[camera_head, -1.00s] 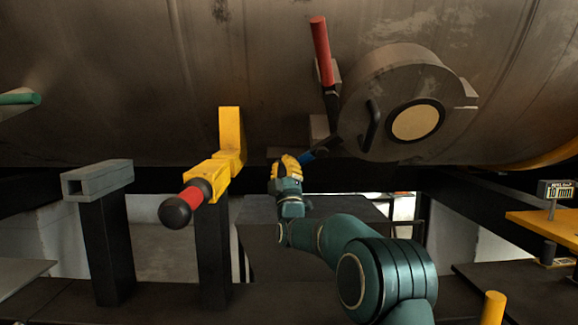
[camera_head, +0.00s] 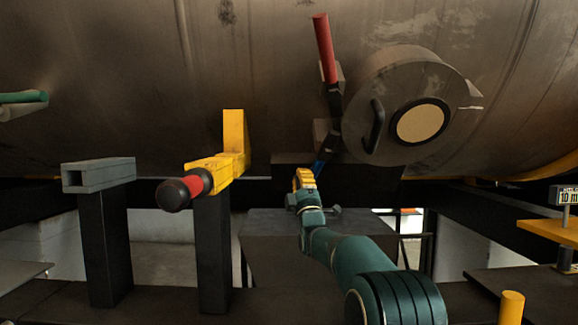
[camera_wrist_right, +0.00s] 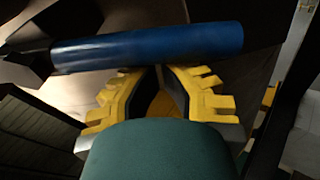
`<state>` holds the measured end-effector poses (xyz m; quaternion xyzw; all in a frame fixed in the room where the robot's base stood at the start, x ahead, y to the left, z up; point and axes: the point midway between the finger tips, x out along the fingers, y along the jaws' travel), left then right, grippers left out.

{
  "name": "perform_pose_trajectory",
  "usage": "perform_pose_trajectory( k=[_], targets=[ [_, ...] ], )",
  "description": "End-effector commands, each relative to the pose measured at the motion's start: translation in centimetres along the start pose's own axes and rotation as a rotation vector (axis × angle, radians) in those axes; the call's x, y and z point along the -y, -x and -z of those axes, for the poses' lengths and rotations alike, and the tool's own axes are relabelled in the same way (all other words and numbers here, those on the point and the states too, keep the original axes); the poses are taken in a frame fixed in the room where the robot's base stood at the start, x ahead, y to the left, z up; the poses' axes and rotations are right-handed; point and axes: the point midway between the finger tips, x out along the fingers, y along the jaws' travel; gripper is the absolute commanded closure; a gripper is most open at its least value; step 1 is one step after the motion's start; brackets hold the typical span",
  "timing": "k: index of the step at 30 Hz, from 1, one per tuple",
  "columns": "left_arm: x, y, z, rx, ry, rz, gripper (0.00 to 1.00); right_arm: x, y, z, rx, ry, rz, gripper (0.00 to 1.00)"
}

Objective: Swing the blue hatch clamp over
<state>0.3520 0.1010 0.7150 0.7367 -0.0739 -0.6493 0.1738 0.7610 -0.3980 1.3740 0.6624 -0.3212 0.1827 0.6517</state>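The blue handle of the hatch clamp (camera_head: 318,168) hangs down and slightly left from its dark arm, left of the round hatch (camera_head: 385,75). In the right wrist view the blue handle (camera_wrist_right: 150,47) lies across the picture, just beyond my fingertips. My right gripper (camera_head: 304,178) has yellow fingers and is at the handle's lower end. In the wrist view the fingers (camera_wrist_right: 160,70) are drawn together at the tips, against or very near the handle's side, not around it. Whether they touch is hard to tell. My left gripper is out of view.
A red handle (camera_head: 323,48) points up above the blue one. A yellow bracket (camera_head: 225,160) with a red and black-knobbed handle (camera_head: 184,189) stands left on a black post. A grey hollow block (camera_head: 99,173) is further left. A yellow shelf (camera_head: 550,230) is at right.

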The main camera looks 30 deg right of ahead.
Motion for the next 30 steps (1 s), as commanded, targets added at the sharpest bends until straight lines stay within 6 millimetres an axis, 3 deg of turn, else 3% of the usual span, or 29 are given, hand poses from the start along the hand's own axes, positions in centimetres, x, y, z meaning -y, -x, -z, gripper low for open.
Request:
perform_pose_trajectory(
  k=[17, 27, 30],
  targets=[
    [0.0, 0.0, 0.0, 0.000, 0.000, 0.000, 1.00, 0.0, 0.7, -0.1, 0.002, 0.001, 0.001, 1.00],
    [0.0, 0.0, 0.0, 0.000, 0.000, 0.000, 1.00, -0.1, 5.1, 0.0, 0.001, -0.001, 0.002, 1.00],
    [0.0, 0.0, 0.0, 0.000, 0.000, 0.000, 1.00, -1.3, 6.2, 0.1, 0.002, -0.001, -0.002, 1.00]
  ],
)
